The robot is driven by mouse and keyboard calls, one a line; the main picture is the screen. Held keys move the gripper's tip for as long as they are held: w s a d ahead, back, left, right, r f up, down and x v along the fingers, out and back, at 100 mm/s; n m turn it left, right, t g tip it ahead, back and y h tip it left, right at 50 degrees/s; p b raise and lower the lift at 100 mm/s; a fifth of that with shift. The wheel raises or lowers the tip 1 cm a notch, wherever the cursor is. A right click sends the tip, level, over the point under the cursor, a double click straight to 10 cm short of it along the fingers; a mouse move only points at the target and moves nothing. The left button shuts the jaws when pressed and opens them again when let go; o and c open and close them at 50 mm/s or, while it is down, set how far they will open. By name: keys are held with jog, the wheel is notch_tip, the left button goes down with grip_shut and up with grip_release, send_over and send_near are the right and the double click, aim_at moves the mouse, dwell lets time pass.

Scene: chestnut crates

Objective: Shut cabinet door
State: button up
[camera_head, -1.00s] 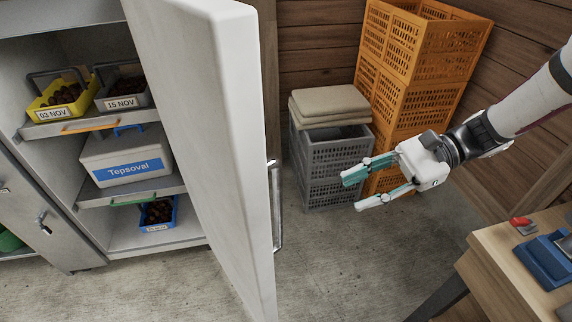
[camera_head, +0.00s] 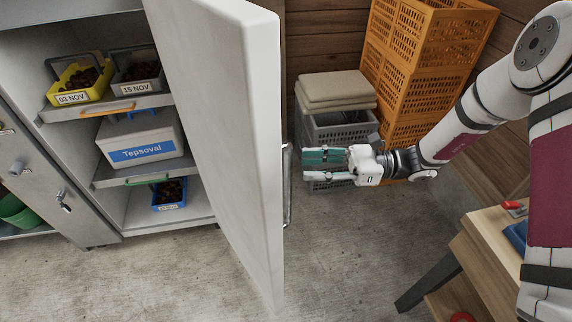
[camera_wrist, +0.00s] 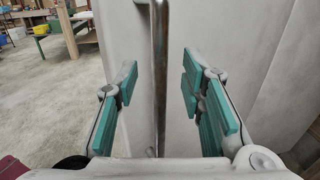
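The cabinet door (camera_head: 225,130) is a thick pale grey panel, standing wide open from the cabinet (camera_head: 118,215) on the left. Its metal bar handle (camera_head: 287,185) is on the door's right-hand face, mostly hidden edge-on in the head view. My gripper (camera_head: 305,167) is open, just right of the handle and pointing left at it. In the wrist view the vertical handle (camera_wrist: 159,75) stands between the spread teal fingers (camera_wrist: 160,100), in front of the door face (camera_wrist: 135,40). I see no finger touching it.
Cabinet shelves hold a yellow bin (camera_head: 78,97), a grey bin (camera_head: 138,90), a white Tepsoval box (camera_head: 140,140) and a blue bin (camera_head: 168,207). Grey crates (camera_head: 340,133) and orange crates (camera_head: 410,75) stand behind my gripper. A wooden table (camera_head: 490,260) is at right. Floor below the door is clear.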

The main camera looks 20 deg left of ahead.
aim_at(288, 166)
jog(key=p+x, duration=0.1)
jog(key=x, duration=0.5)
grip_shut()
